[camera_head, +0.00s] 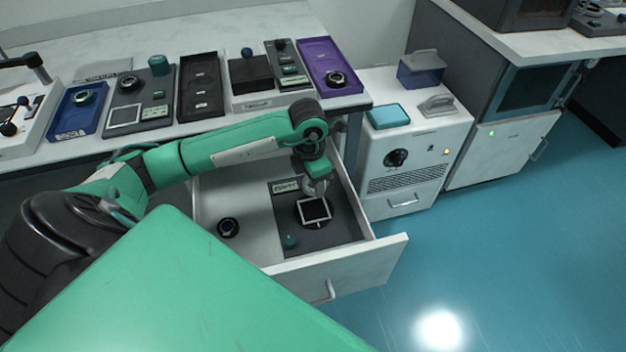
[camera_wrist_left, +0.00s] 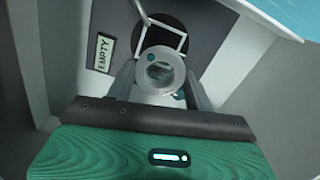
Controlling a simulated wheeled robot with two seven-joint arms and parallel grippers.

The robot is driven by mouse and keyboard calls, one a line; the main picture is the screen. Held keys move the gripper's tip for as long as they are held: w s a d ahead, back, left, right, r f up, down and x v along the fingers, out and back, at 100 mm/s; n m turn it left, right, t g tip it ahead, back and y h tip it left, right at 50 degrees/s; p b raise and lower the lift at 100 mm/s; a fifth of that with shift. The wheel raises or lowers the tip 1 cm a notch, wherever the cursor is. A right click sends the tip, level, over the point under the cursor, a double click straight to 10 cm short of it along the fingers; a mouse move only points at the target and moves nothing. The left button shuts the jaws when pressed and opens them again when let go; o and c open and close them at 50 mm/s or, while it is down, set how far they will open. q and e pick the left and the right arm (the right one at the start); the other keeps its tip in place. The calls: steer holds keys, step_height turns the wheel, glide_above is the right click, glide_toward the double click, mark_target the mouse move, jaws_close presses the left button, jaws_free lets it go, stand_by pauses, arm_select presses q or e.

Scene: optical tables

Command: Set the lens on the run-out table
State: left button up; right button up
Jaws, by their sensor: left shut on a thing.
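My left gripper (camera_head: 313,182) reaches down into an open drawer (camera_head: 345,272). It also shows in the left wrist view (camera_wrist_left: 160,85), shut on a grey ring-shaped mount with glass in its middle, which appears to be the lens (camera_wrist_left: 160,72). Beyond the lens is a pale square frame (camera_head: 315,210) over a dark round patch on a grey mat (camera_head: 333,237). A label reading EMPTY (camera_wrist_left: 104,52) lies beside it. In the head view the arm and gripper largely hide the lens. I cannot tell which surface is the run-out table. My right gripper is not in view.
A black ring (camera_head: 228,227) lies in the drawer's left part, and a teal knob (camera_head: 290,241) is on the mat. Drawer walls surround the gripper closely. Several trays, including a purple one (camera_head: 318,58), crowd the bench above. A white cabinet (camera_head: 420,150) stands right; floor beyond is clear.

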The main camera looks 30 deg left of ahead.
arm_select(q)
glide_above(314, 210)
step_height(314, 210, down, 6)
steer(key=shift+s+a+r, duration=0.1)
step_height(314, 210, down, 4)
steer(key=shift+b, duration=0.4)
steer(key=shift+f, duration=0.25)
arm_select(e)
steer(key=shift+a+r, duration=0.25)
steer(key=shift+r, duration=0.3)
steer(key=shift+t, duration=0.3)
